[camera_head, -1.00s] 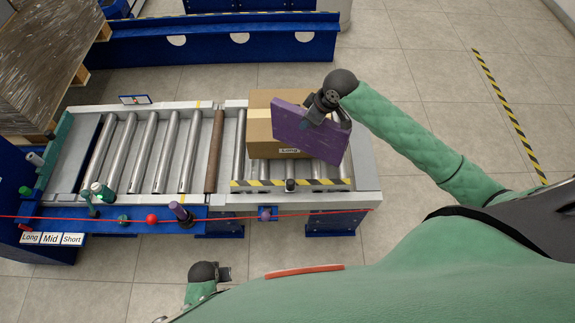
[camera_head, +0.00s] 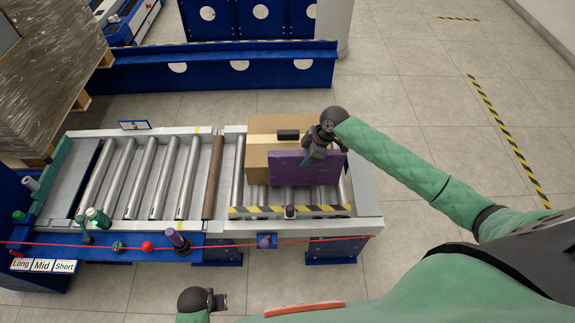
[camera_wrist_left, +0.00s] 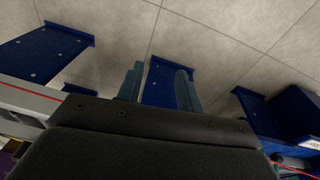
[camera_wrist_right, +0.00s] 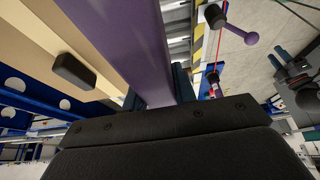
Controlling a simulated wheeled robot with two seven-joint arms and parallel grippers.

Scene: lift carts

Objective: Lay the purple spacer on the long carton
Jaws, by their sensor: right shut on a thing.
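My right gripper (camera_head: 310,158) is shut on the purple spacer (camera_head: 292,171), a flat plate. It holds the plate on edge, roughly upright, over the near right part of the brown carton (camera_head: 257,150). The carton sits on the roller bed, and the plate hides much of its near side. I cannot tell whether plate and carton touch. The right wrist view shows the plate (camera_wrist_right: 125,45) between the fingers, beside the carton top (camera_wrist_right: 30,50). My left gripper (camera_head: 219,301) is empty, low in front of the conveyor; its fingers stand apart in the left wrist view (camera_wrist_left: 160,85).
A small black block (camera_head: 288,134) lies on the carton top. A striped bar (camera_head: 260,212) edges the rollers in front. Knobs and a red line (camera_head: 200,244) run along the near rail. Empty rollers (camera_head: 150,180) lie left; a wrapped pallet load (camera_head: 50,75) stands far left.

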